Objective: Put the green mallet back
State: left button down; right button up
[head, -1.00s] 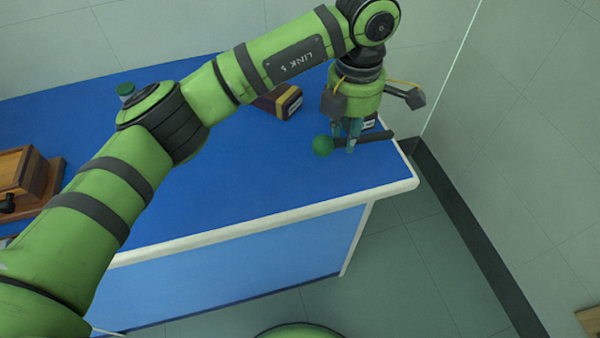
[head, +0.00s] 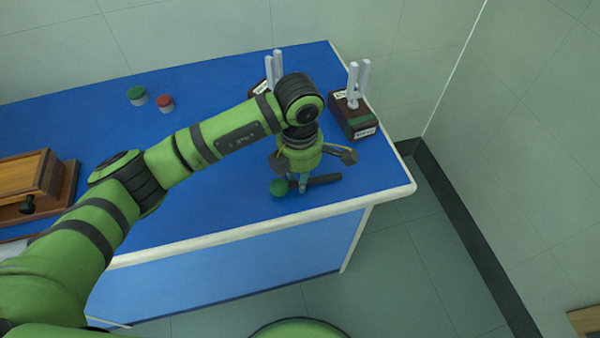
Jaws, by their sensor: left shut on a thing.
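The green mallet has a round green head (head: 279,188) and a dark handle (head: 326,180). My left gripper (head: 302,184) points down and is shut on the mallet's handle close to the head. The mallet lies level, head to the left, over the front right part of the blue bench top (head: 215,205). I cannot tell whether it touches the top. My right gripper is not in view.
A dark box with a green stripe (head: 350,121) bears a metal tuning fork (head: 353,85). Another fork (head: 273,68) stands behind my arm, its box mostly hidden. Green-lidded (head: 137,95) and red-lidded (head: 165,103) jars stand at the back. A wooden box (head: 30,178) is at left.

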pick_arm(q)
jog(key=shift+f, duration=0.1)
jog(key=c, duration=1.1)
grip_release()
jog(key=shift+r, duration=0.35)
notch_tip(320, 180, up, 12)
jog(key=b, duration=0.3)
jog(key=shift+f, duration=0.2)
